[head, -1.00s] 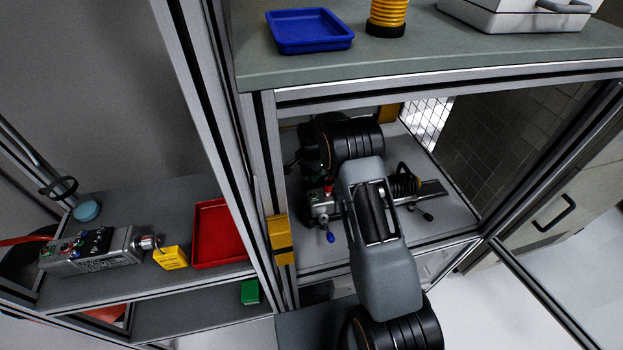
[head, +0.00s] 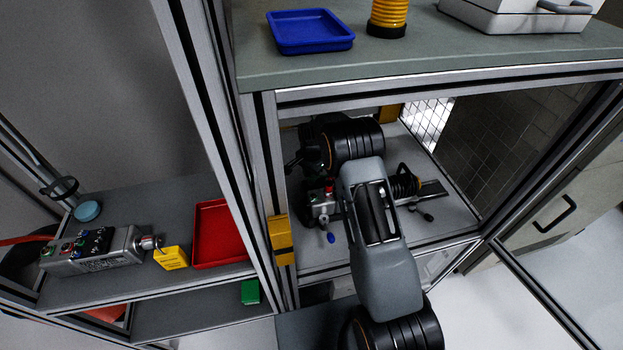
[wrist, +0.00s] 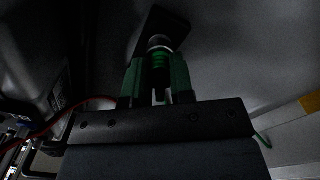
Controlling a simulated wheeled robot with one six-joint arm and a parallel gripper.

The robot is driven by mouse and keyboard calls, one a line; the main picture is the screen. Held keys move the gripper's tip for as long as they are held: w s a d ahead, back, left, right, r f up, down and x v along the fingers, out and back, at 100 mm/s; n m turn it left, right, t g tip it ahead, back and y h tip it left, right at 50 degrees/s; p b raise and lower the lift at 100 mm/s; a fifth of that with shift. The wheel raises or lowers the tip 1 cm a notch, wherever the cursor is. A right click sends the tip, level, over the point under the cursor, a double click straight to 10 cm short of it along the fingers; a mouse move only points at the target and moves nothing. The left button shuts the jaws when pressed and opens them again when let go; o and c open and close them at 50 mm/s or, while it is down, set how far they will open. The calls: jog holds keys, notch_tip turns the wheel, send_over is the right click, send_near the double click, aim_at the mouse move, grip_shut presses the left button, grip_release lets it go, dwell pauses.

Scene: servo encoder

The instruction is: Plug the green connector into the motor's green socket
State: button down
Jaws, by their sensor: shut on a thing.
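In the wrist view my gripper (wrist: 157,88) is shut on the green connector (wrist: 158,62), a ribbed green piece between its two green-tinted fingers. A silver ring sits at the connector's far end, against or just in front of a dark square part (wrist: 163,22). I cannot tell whether they touch or whether that part belongs to the motor. No green socket can be made out. In the head view my arm reaches into the framed cell and hides the gripper's fingertips and the connector.
A metal device (head: 323,205) with red and blue parts stands on the cell floor. A shelf with a blue tray (head: 309,32) lies above. A red cable (wrist: 75,108) runs left in the wrist view.

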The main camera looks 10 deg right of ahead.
jog(key=shift+r, duration=0.2)
jog(key=shift+r+p, duration=1.6)
jog(key=shift+r, duration=1.05)
